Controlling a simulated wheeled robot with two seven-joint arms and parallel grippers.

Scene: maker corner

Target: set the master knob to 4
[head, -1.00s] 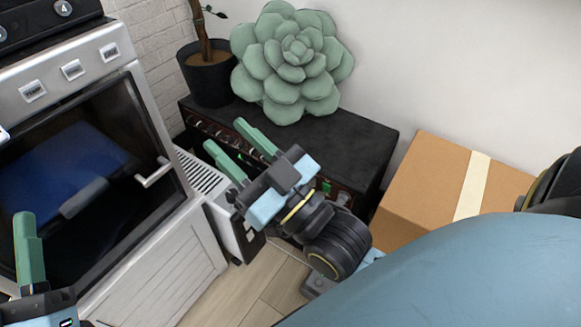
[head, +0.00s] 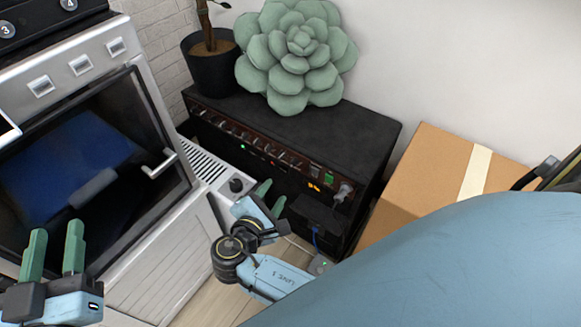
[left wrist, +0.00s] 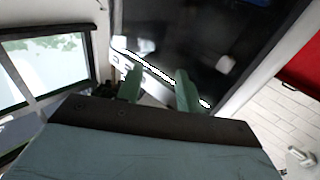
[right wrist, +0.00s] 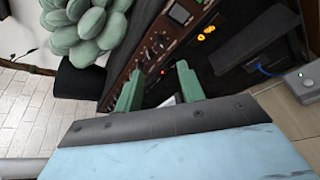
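A black amplifier (head: 345,130) stands against the wall, with a row of small knobs (head: 262,145) along its reddish-brown front panel. Its knob panel shows closer in the right wrist view (right wrist: 150,52). The knob labels and pointer marks are too small to read, so I cannot tell which knob is the master. My right gripper (head: 271,193) is in front of and below the panel, its green fingers apart and empty. In the right wrist view its fingers (right wrist: 159,82) point toward the panel. My left gripper (head: 56,228) is open and empty in front of the oven.
A silver oven (head: 85,70) with a dark glass door is at left. A white slotted unit (head: 207,168) with a dark knob stands between oven and amplifier. A potted plant (head: 212,72) and a green succulent cushion (head: 300,50) sit on the amplifier. A cardboard box (head: 425,180) is at right.

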